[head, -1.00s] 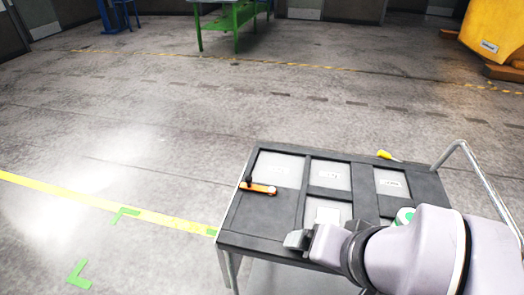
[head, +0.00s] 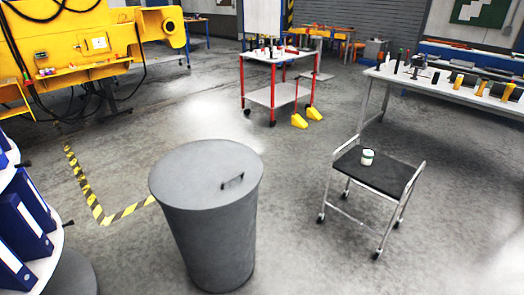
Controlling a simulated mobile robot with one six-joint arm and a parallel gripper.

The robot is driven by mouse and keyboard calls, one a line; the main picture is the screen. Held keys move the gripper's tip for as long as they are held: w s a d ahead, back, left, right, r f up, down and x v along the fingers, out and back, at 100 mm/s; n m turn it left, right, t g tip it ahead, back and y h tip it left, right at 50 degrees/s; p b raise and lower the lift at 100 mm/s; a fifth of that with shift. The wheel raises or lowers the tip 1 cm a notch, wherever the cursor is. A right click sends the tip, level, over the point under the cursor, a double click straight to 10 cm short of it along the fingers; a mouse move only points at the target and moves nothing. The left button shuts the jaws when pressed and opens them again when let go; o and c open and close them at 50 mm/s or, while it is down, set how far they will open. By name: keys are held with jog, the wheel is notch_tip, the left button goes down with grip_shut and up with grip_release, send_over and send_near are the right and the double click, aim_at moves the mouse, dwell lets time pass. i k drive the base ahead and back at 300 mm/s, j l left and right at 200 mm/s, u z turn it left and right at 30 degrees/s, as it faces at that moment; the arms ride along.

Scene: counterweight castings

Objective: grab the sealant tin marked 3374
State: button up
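A small white tin with a green band (head: 367,157) stands upright on the black top of a low wheeled cart (head: 386,177) at the right. Its marking is too small to read, so I cannot tell whether it is 3374. Several small items (head: 285,50) stand on a red-legged trolley (head: 262,56) further back; I cannot make out their labels. My gripper is not in view.
A large grey lidded bin (head: 213,225) stands in front of me. Blue binders (head: 20,228) sit on a round shelf at left. A long bench (head: 455,83) with bottles and tools is behind the cart. Floor between bin and cart is clear.

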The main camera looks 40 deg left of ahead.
aim_at(368, 156)
jog(key=u, duration=0.5)
jog(key=i+u, duration=0.1)
jog(key=i, duration=0.45)
jog(key=i+u, duration=0.15)
jog(key=i, duration=0.4)
jog(key=i+l+u, duration=0.1)
jog(key=i, duration=0.45)
jog(key=i+l+u, duration=0.15)
jog(key=i, duration=0.4)
jog(key=i+l+u, duration=0.1)
jog(key=i+l, duration=0.2)
jog(key=i, duration=0.25)
jog(key=i+l+u, duration=0.15)
jog(key=i+l, duration=0.15)
jog(key=i, duration=0.2)
jog(key=i+l+u, duration=0.1)
jog(key=i+l, duration=0.2)
jog(key=i, duration=0.2)
